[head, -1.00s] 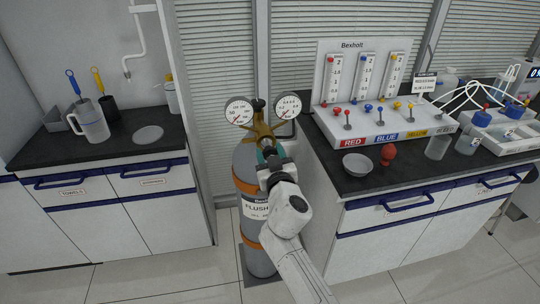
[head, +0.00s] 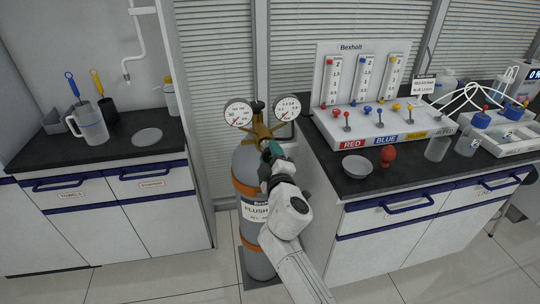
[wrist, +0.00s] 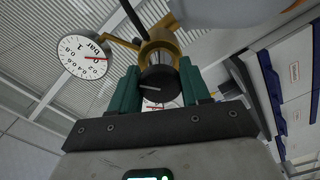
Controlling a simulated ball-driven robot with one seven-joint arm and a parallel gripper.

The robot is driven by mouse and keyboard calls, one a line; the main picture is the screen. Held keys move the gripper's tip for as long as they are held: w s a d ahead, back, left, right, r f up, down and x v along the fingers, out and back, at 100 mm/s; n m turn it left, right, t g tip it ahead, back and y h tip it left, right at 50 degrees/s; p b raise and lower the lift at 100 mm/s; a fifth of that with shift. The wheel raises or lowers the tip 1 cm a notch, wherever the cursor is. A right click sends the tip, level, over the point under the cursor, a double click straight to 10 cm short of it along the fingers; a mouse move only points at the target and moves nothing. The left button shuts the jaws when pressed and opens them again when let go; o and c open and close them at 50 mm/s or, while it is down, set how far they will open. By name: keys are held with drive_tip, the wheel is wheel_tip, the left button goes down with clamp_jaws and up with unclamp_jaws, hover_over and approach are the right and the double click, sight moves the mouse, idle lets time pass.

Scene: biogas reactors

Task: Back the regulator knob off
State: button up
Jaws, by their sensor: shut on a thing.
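The regulator knob (wrist: 158,84) is dark and round with a pale mark line on its face. It shows in the wrist view between the teal fingers of my gripper (wrist: 160,70), which are shut on it. In the head view my gripper (head: 271,150) reaches the front of the brass regulator (head: 260,131) and hides the knob. The regulator sits on top of the grey gas cylinder (head: 246,163) with orange bands and a FLUSH label. A left gauge (head: 238,113) and a right gauge (head: 287,107) flank it. One gauge (wrist: 85,57) with a red needle shows in the wrist view.
A bench (head: 352,184) stands close right of the cylinder, with a grey dish (head: 357,166), a red bulb (head: 388,157) and a flowmeter panel (head: 340,75). A left bench (head: 104,163) holds a jug (head: 90,125).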

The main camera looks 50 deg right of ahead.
drive_tip(key=n+p, duration=0.1)
drive_tip(key=n, duration=0.4)
drive_tip(key=shift+n, duration=0.3)
drive_tip(key=shift+n+p, duration=0.6)
drive_tip(key=shift+n, duration=1.7)
drive_tip(key=o, duration=0.9)
drive_tip(key=shift+o, duration=0.2)
drive_tip(key=b+v, duration=0.1)
drive_tip(key=v, duration=1)
drive_tip(key=shift+w, duration=0.15)
